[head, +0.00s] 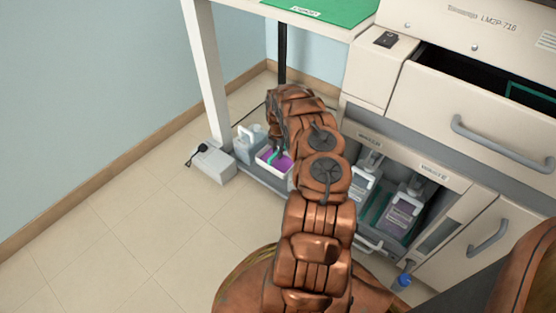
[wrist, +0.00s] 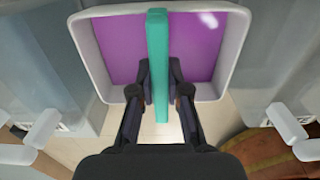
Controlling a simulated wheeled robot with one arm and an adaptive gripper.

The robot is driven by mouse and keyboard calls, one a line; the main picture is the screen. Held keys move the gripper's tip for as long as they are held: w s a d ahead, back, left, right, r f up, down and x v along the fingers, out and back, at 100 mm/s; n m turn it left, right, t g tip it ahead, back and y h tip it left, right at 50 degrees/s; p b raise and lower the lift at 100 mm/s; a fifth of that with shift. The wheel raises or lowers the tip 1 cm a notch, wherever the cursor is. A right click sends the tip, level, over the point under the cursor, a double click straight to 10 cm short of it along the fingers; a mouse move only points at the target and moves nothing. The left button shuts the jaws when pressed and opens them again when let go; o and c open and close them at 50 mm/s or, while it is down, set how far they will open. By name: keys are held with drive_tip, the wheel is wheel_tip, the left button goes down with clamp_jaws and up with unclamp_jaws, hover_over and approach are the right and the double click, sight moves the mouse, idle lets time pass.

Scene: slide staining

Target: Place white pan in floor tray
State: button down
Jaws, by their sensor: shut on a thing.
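The white pan (head: 261,162) holds purple liquid and has a teal bar across it. In the wrist view the pan (wrist: 91,60) fills the upper middle, and its teal bar (wrist: 157,60) runs between my fingers. My gripper (wrist: 159,90) is shut on that bar, one finger on each side. In the head view my arm hides most of the gripper and part of the pan. The grey floor tray (head: 268,181) lies low under the white table, with its rim below the pan. I cannot tell whether the pan touches the tray.
A whitish jug (head: 246,145) stands just left of the pan. A pale box (head: 213,163) with a dark cable sits on the floor further left. Bottles (head: 403,213) stand in the open cabinet to the right. An open drawer (head: 480,115) juts out above. The tiled floor at left is clear.

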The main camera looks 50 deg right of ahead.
sight(278, 163)
wheel_tip(278, 163, down, 3)
drive_tip(key=shift+f+b, duration=0.2)
drive_tip(key=shift+b, duration=0.4)
drive_tip(key=shift+r, duration=0.1)
drive_tip(key=c, duration=1.2)
unclamp_jaws()
drive_tip(key=shift+o, duration=0.2)
